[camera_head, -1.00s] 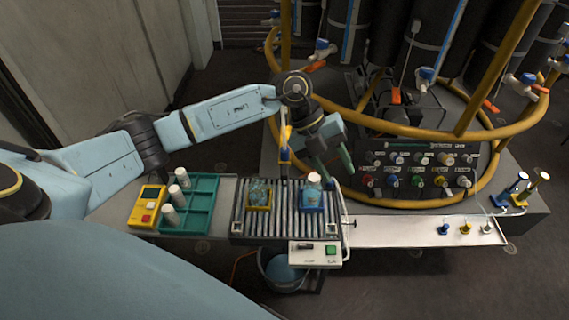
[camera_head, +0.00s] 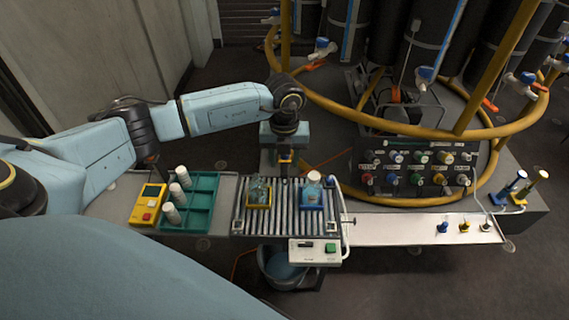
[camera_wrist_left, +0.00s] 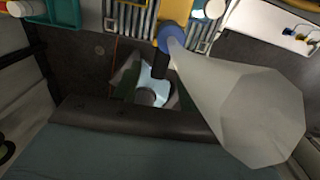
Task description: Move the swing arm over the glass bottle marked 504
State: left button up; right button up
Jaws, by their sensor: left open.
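On the roller conveyor (camera_head: 286,226), one glass bottle (camera_head: 259,190) stands in a yellow holder (camera_head: 258,206) and one with a white cap (camera_head: 313,188) in a blue holder (camera_head: 312,207). Their markings are too small to read. A yellow piece (camera_head: 285,158), seemingly part of the swing arm, shows at the conveyor's back edge, mostly hidden by my gripper. My left gripper (camera_head: 285,163) is open around or in front of it; contact cannot be told. In the left wrist view, a pale translucent cone (camera_wrist_left: 240,105) with a blue ring (camera_wrist_left: 172,36) lies close to the camera. My right gripper is out of view.
A teal rack (camera_head: 203,195) with white-capped vials and a yellow device (camera_head: 148,205) stand left of the conveyor. A control box (camera_head: 314,250) sits at its front, above a bucket (camera_head: 284,268). A valve panel (camera_head: 415,172) stands behind a white shelf (camera_head: 400,229) at right.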

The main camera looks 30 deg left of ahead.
pick_arm(q)
jog(key=shift+f, duration=1.3)
grip_shut()
